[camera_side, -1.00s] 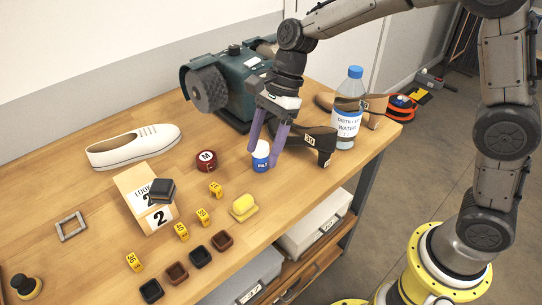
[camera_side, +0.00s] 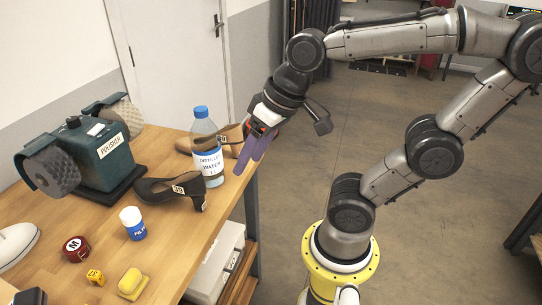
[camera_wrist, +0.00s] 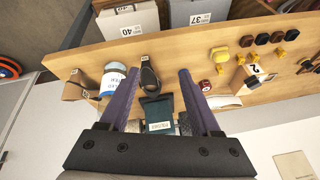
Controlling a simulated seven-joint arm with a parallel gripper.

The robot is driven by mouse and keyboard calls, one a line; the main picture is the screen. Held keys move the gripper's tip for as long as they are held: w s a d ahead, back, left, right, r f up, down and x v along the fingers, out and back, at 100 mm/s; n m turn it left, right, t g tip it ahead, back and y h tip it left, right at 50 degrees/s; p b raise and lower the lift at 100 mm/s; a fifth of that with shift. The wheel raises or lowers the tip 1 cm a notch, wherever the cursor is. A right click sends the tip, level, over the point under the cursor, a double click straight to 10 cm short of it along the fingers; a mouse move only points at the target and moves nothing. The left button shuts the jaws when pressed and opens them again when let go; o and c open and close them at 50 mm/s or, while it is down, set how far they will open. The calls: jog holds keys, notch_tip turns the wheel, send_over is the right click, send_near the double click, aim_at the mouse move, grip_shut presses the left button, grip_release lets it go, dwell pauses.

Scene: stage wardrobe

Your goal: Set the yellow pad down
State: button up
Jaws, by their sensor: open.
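The yellow pad (camera_side: 131,281) lies on the wooden table near its front edge, on a paler yellowish base. It also shows small in the wrist view (camera_wrist: 219,54), far right of my fingers. My gripper (camera_side: 249,163) is well away from the pad, at the table's right end beside the water bottle. Its purple fingers hang down, apart. In the wrist view the fingers of my gripper (camera_wrist: 158,71) are spread with nothing held between them.
The water bottle (camera_side: 207,150) and a tan shoe (camera_side: 215,138) stand close to my gripper. A dark shoe (camera_side: 172,190), a blue-and-white jar (camera_side: 133,224), a red tin (camera_side: 76,249) and a green polisher (camera_side: 95,150) stand nearby. Floor lies open right of the table.

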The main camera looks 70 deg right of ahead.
jog(key=s+n, duration=0.1)
jog(key=s+d, duration=0.1)
jog(key=s+d+f+n, duration=0.1)
jog(key=shift+s+n+t+h, duration=0.15)
jog(key=shift+n+t+h, duration=0.15)
jog(key=shift+t+h, duration=0.1)
jog(key=shift+a, duration=0.1)
dwell(0.9)
